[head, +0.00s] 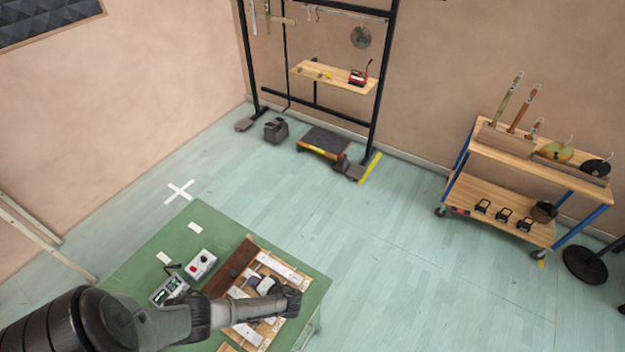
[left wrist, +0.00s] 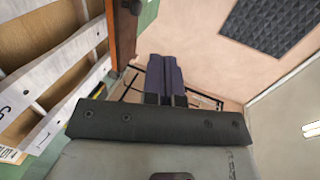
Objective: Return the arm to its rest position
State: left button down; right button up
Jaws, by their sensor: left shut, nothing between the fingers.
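My left arm (head: 170,322) comes in from the lower left and reaches over the wooden rack on the green table. My left gripper (left wrist: 165,62) shows best in the left wrist view, with its two dark fingers together and nothing between them. In the head view the hand end is small and partly hidden by the arm, over the rack. The wooden rack (head: 238,262) with pale labelled strips lies under the arm; its planks and strips also fill the left side of the left wrist view (left wrist: 62,62). My right gripper is not in view.
The green table (head: 185,222) also holds a grey box with a red button (head: 201,264) and a grey device (head: 169,289). A wooden cart (head: 500,195) stands at the right and a black rack (head: 380,80) at the back. The floor between is mostly clear.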

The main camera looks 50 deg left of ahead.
pick_arm(q)
jog(key=w+d+r+m+t+h, duration=0.4)
jog(key=w+d+r, duration=0.25)
jog(key=d, duration=0.25)
jog(key=w+d+r+m+t+h, duration=0.4)
jog(key=w+d+r+h, duration=0.15)
jog(key=w+d, duration=0.35)
jog(key=s+d+r+t+h+p, duration=0.1)
jog(key=s+d+r+t+h, duration=0.1)
jog(key=s+d+r, duration=0.45)
jog(key=s+d+r+t+h+p, duration=0.1)
jog(key=s+r+h, duration=0.15)
jog(key=r, duration=0.75)
jog(key=s+f+n+g+p, duration=0.1)
jog(key=s+f+g, duration=0.1)
jog(key=s, duration=0.8)
jog(key=shift+s+f+n+y+p, duration=0.3)
jog(key=shift+s+f+n, duration=0.1)
jog(key=shift+f, duration=0.2)
